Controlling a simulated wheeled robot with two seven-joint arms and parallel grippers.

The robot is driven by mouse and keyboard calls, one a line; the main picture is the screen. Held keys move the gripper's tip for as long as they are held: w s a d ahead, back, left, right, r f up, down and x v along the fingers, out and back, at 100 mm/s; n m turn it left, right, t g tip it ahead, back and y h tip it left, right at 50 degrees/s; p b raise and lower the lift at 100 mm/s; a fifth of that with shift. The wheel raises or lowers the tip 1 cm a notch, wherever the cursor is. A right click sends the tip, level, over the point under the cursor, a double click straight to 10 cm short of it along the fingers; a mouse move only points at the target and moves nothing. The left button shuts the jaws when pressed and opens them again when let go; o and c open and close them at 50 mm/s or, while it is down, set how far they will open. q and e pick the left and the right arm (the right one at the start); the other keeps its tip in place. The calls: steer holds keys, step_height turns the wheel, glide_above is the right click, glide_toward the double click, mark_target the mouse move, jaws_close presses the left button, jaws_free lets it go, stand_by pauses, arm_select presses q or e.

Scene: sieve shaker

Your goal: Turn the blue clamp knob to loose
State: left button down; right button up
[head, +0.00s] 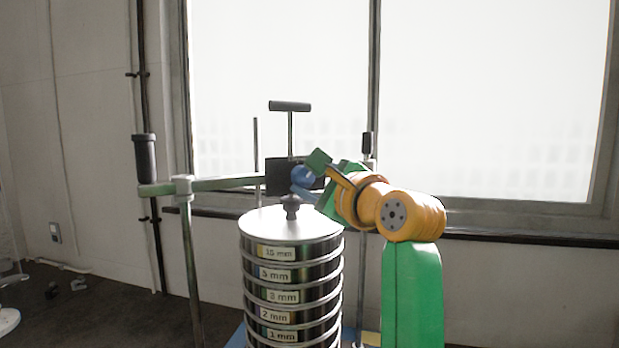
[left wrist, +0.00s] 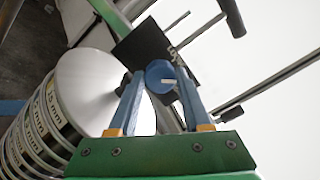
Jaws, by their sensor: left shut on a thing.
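The blue clamp knob (head: 303,176) is in front of a dark plate (head: 278,178) on the shaker's crossbar, above the sieve stack. In the left wrist view the knob (left wrist: 158,74) is round with a pale mark pointing to the right. My left gripper (head: 310,182) reaches it from the right in the head view. Its two blue fingers (left wrist: 161,78) are on either side of the knob and shut on it. The fingers hide part of the knob's sides. My right gripper is in neither view.
The sieve stack (head: 292,275), with size labels and a lid with a small dark knob (head: 291,206), stands just below. A T-handle (head: 290,106) rises behind. A window fills the back.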

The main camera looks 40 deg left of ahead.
arm_select(q)
steer(key=n, duration=0.4)
steer(key=shift+n, duration=0.3)
steer(key=shift+n+g, duration=0.3)
steer(key=shift+n, duration=1.6)
steer(key=shift+c, duration=1.7)
jaws_free()
steer(key=shift+a, duration=0.1)
steer(key=shift+f, duration=0.1)
steer(key=b+v, duration=0.3)
steer(key=v, duration=0.4)
